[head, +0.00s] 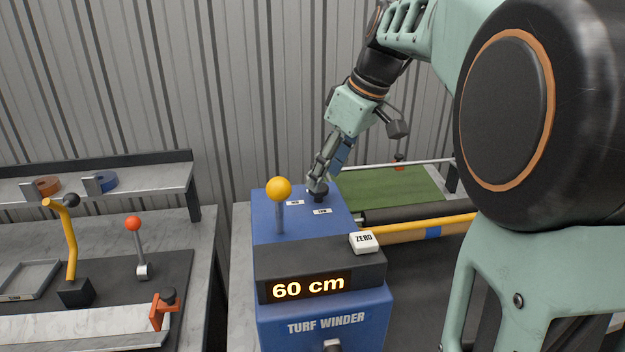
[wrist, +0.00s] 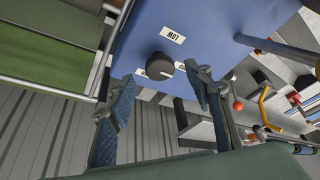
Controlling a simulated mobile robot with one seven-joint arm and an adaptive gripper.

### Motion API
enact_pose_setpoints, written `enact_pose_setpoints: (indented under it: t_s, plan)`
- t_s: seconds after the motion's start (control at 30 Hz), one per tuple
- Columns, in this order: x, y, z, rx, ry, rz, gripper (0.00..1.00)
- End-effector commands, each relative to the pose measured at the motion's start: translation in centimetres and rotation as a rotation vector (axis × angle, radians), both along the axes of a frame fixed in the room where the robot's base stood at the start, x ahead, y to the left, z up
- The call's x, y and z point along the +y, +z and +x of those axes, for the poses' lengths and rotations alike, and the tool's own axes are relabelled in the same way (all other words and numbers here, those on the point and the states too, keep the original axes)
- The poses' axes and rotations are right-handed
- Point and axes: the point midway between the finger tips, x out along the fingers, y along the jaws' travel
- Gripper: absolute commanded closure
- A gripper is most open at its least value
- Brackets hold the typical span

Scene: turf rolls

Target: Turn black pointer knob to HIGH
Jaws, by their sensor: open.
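The black pointer knob (head: 319,195) sits on the blue top of the turf winder (head: 262,226), near its back right. It also shows in the wrist view (wrist: 160,65) as a dark round knob with small white labels around it. One label (wrist: 172,34) there reads LOW upside down; the others are partly hidden by the knob and a finger. Which way the pointer faces is not clear. My gripper (head: 318,181) points down at the knob. In the wrist view my gripper (wrist: 162,84) is open, its fingertips on either side of the knob with gaps showing.
A yellow-ball lever (head: 279,190) stands left of the knob. In front are a ZERO button (head: 363,242) and a display (head: 307,286) reading 60 cm. Green turf (head: 390,190) lies right. A red-ball lever (head: 134,226) and yellow handle (head: 70,240) stand on the left bench.

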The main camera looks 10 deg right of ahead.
Motion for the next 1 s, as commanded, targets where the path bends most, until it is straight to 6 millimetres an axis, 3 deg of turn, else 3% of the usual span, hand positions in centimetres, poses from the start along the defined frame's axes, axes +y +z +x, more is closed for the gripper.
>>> enact_pose_setpoints:
  t_s: [0.2,0.57,0.93,1.0]
  plan:
    - [0.7,-2.3,0.7,0.0,0.0,0.0,0.53]
    - [0.8,-2.8,0.8,-0.001,-0.001,-0.001,0.53]
    - [0.8,-2.7,0.8,-0.001,-0.001,-0.001,0.94]
    - [0.8,-2.7,0.8,-0.001,-0.002,-0.001,0.94]
